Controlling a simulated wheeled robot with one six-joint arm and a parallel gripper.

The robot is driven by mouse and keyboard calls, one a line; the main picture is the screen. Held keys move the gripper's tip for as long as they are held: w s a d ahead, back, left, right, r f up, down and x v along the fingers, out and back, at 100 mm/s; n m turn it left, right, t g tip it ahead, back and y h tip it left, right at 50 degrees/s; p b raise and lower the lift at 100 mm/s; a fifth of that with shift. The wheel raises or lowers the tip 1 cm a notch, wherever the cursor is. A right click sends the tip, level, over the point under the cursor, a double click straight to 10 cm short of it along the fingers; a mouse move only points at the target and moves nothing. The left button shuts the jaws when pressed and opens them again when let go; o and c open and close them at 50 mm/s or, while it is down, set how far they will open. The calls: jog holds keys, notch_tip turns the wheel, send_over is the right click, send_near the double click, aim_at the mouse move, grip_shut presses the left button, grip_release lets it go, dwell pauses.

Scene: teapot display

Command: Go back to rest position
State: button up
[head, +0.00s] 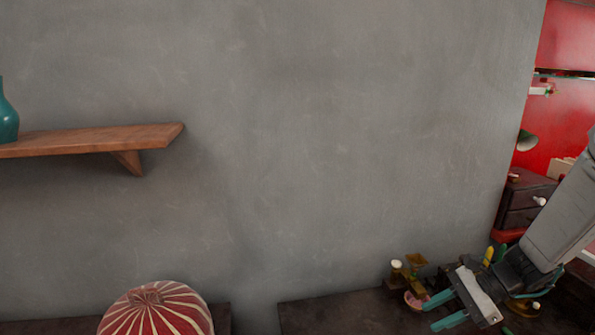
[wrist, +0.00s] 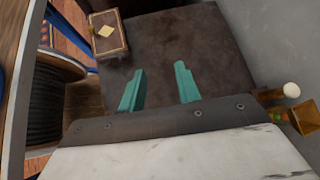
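My gripper (head: 441,311) is at the lower right of the head view, low over a dark surface (head: 320,312). Its two teal fingers stand apart with nothing between them. In the wrist view my gripper (wrist: 159,88) is also open and empty, above the dark brown surface (wrist: 185,38). My arm comes in from the right edge of the head view.
A wooden shelf (head: 90,140) with a teal vase (head: 7,115) is on the grey wall. A red and white striped round object (head: 155,310) is at the bottom. Small brass items (head: 408,265) stand near my gripper. A small box (wrist: 108,33) shows in the wrist view.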

jog(key=s+a+r+n+h, duration=0.1)
jog(key=s+r+n+h, duration=0.4)
jog(key=s+r+n, duration=0.3)
jog(key=s+a+r+n+h, duration=0.2)
jog(key=s+r+n+h, duration=0.3)
jog(key=s+r+n, duration=0.3)
jog(key=shift+s+a+r, duration=0.25)
jog(key=shift+s+r, duration=0.85)
jog(key=shift+s, duration=1.3)
